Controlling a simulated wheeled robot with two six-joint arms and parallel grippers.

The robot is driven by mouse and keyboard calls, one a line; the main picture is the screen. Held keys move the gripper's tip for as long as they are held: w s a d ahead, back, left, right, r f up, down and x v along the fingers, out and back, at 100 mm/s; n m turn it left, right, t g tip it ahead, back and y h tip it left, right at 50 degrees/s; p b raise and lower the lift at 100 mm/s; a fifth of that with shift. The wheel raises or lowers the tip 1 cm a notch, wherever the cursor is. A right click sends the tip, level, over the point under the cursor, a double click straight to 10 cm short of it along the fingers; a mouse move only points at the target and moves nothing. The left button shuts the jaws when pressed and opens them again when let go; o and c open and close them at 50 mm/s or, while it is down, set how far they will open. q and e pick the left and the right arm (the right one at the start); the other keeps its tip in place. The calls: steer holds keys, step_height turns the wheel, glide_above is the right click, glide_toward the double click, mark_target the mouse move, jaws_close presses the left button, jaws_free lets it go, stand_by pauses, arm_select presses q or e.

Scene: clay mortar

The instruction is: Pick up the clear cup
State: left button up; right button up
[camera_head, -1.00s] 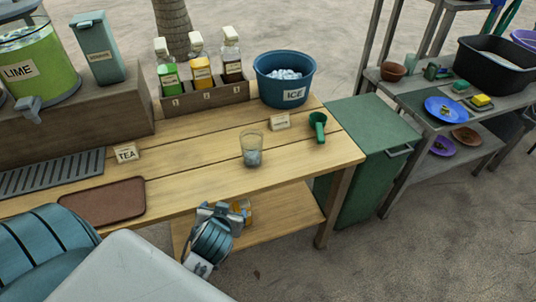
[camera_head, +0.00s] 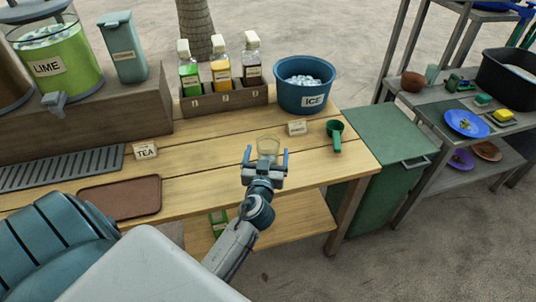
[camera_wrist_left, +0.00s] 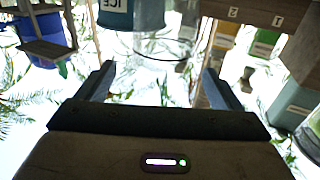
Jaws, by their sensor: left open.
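The clear cup (camera_head: 268,144) stands upright on the wooden table, near its front edge. My left gripper (camera_head: 266,160) is open just in front of it, its two fingers pointing at the cup from the near side. The gripper hides the cup's lower part in the head view. In the left wrist view, which looks upside down, the open fingers (camera_wrist_left: 160,72) frame a faint see-through shape, the cup (camera_wrist_left: 168,35), beyond the tips. Whether the fingers reach around the cup's sides I cannot tell. My right gripper is not in view.
Behind the cup stand a bottle rack (camera_head: 226,108) and a blue ice bucket (camera_head: 304,97). A brown tray (camera_head: 122,197) and a TEA card (camera_head: 145,151) are left. Table around the cup is clear.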

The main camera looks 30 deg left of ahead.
mark_target(270, 136)
arm_select(q)
steer(key=shift+x, duration=1)
steer(key=shift+w+a+r+p, duration=0.1)
steer(key=shift+w+a+p, duration=0.25)
steer(key=shift+w+p, duration=0.2)
steer(key=p+x, duration=0.1)
steer(key=x, duration=0.1)
steer(key=shift+w+a, duration=0.15)
steer(key=shift+w, duration=0.1)
steer(key=shift+w+a+f, duration=0.25)
steer(key=shift+w, duration=0.25)
steer(key=c, duration=1.4)
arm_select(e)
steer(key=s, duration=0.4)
